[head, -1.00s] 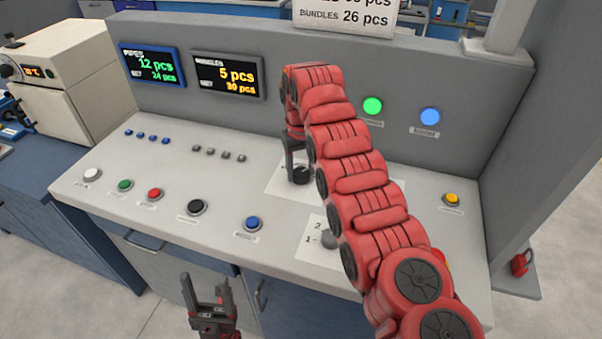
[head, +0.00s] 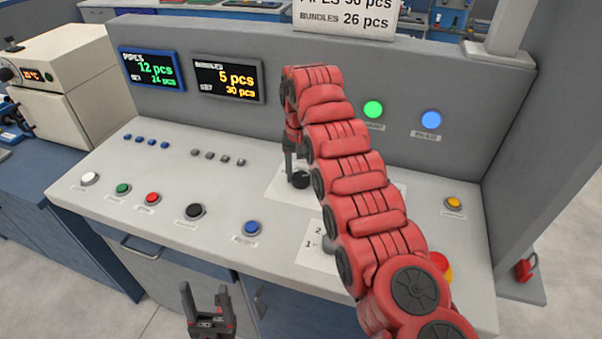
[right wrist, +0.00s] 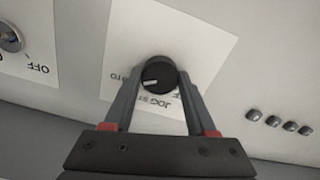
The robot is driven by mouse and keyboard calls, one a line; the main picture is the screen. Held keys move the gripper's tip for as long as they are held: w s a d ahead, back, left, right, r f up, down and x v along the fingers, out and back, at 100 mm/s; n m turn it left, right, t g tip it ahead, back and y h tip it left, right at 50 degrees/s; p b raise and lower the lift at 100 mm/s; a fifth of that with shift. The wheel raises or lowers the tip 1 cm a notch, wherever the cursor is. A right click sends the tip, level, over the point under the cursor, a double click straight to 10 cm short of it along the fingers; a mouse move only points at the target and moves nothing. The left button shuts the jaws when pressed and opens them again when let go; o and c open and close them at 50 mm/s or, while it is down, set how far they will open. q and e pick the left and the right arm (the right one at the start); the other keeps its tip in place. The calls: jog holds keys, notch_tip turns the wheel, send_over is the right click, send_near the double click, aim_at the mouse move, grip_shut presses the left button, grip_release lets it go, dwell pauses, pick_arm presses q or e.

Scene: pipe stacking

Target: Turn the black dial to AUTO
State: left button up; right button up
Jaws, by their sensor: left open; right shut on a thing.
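The black dial (right wrist: 159,74) sits on a white label sheet (right wrist: 204,55) in the right wrist view. Its short white mark points left and slightly down, toward a partly covered label ending in "TO". "JOG" and "ST" are printed below the dial, and an "F" shows at its right. My right gripper (right wrist: 157,86) is shut on the dial, one finger at each side. In the head view the dial (head: 301,180) is partly hidden by that gripper. My left gripper (head: 208,298) is open and empty in front of the console.
A second knob (head: 328,243) with "1" and "2" labels is partly behind my right arm. Several push buttons line the console (head: 130,217), including a blue one (head: 252,228). A yellow button (head: 453,203) and a red one (head: 441,264) lie at the right.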

aim_at(301, 176)
jog(key=o, duration=1.4)
jog(key=shift+r, duration=0.1)
jog(key=shift+r+p, duration=0.5)
jog(key=shift+r, duration=0.1)
notch_tip(301, 176, up, 16)
jog(key=p, duration=1.5)
